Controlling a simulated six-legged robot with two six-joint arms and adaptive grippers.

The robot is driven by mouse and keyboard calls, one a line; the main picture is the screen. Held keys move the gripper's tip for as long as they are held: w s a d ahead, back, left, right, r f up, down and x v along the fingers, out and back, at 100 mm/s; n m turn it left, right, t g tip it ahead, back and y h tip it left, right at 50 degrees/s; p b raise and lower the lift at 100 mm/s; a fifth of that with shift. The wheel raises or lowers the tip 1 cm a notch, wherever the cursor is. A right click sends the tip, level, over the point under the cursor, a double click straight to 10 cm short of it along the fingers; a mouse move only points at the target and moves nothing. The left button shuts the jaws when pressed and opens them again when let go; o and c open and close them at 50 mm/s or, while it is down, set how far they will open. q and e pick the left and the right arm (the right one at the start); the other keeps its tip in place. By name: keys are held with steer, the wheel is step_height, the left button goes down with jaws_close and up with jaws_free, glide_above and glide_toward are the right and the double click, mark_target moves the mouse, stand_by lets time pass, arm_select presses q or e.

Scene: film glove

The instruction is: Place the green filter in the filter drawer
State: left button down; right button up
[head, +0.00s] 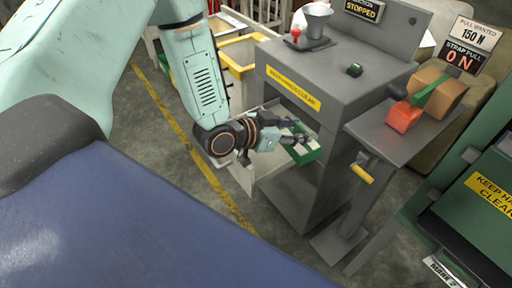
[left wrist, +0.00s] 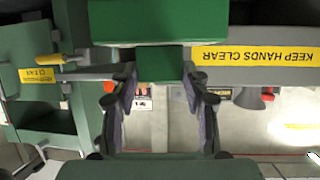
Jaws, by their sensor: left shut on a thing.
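The green filter (head: 306,154), a green-edged piece with a pale face, is beside the front of the grey machine. My left gripper (head: 297,140) is shut on it. In the left wrist view the filter's wide green body (left wrist: 158,22) fills the top, and a narrower green part sits between the fingertips (left wrist: 160,84). The filter drawer (head: 262,188) looks like the pale open box sticking out of the machine, below my gripper. The filter seems to be over or at its inner end; my gripper hides part of it, and I cannot tell whether they touch.
The grey machine (head: 330,65) has a yellow warning label and a green button on top. A grey stand (head: 385,140) to its right carries a cardboard box and an orange tool. Yellow-rimmed bins (head: 240,55) stand behind my arm. A green machine (head: 480,185) is at right.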

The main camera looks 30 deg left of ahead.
arm_select(q)
steer(key=w+a+n+t+y+b, duration=0.1)
steer(key=w+a+n+t+y, duration=0.1)
steer(key=w+a+n+y, duration=0.3)
steer(key=n+g+y+b, duration=0.4)
steer(key=n+y+b, duration=0.6)
steer(key=y+b, duration=0.1)
glide_above(262, 155)
step_height(262, 155, down, 13)
steer(key=shift+a+f, duration=0.1)
steer(key=shift+w+f, duration=0.15)
steer(key=shift+w, duration=0.1)
steer(key=shift+s, duration=0.15)
